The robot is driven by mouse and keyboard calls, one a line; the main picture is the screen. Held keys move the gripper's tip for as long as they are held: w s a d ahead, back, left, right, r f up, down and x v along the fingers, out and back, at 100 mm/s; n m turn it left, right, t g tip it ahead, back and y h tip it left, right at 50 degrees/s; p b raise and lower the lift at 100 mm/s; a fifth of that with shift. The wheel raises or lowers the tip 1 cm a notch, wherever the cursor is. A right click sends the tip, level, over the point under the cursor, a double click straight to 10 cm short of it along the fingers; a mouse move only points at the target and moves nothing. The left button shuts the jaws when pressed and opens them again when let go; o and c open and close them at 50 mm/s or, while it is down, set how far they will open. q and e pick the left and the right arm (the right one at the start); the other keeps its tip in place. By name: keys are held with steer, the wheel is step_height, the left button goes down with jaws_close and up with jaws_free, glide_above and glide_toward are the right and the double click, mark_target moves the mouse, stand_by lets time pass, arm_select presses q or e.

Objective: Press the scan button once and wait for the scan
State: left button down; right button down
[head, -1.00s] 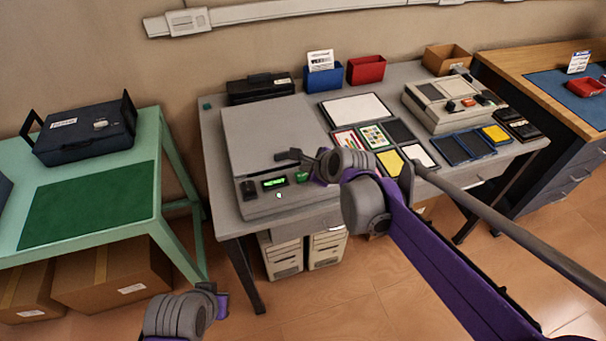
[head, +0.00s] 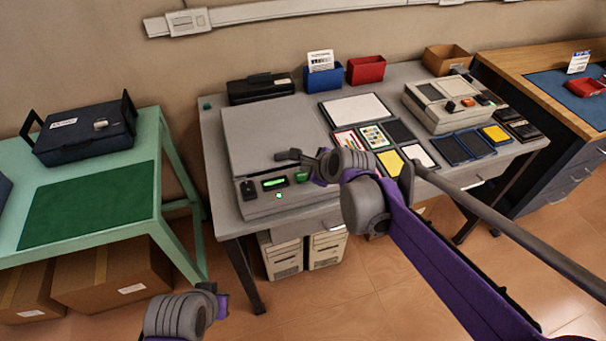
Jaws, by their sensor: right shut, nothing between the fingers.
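The grey flatbed scanner (head: 262,135) sits on the left part of the grey desk with its lid down. Its front panel has a lit green display (head: 274,183), a dark knob or switch (head: 248,190) at the left and a green button (head: 302,177) at the right. A small green light shows below the display. My right gripper (head: 287,155) is shut and empty, just above and behind the panel near the button. I cannot tell whether it touches the scanner. My left arm's wrist end (head: 207,290) is low in front of the desk; its fingers cannot be made out.
Card trays and mats (head: 375,135) lie right of the scanner, with a beige device (head: 450,102) beyond. Blue (head: 324,77) and red (head: 366,70) bins stand behind. A green table (head: 150,190) with a dark case (head: 85,132) is at the left.

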steer(key=shift+f, duration=0.1)
stand_by(0.3)
steer(key=shift+f, duration=0.35)
steer(key=shift+f+b, duration=0.5)
stand_by(0.7)
steer(key=shift+r+p, duration=0.75)
steer(key=shift+r, duration=0.2)
steer(key=shift+r+p, duration=1.85)
steer(key=shift+r, duration=0.7)
steer(key=shift+f, duration=0.1)
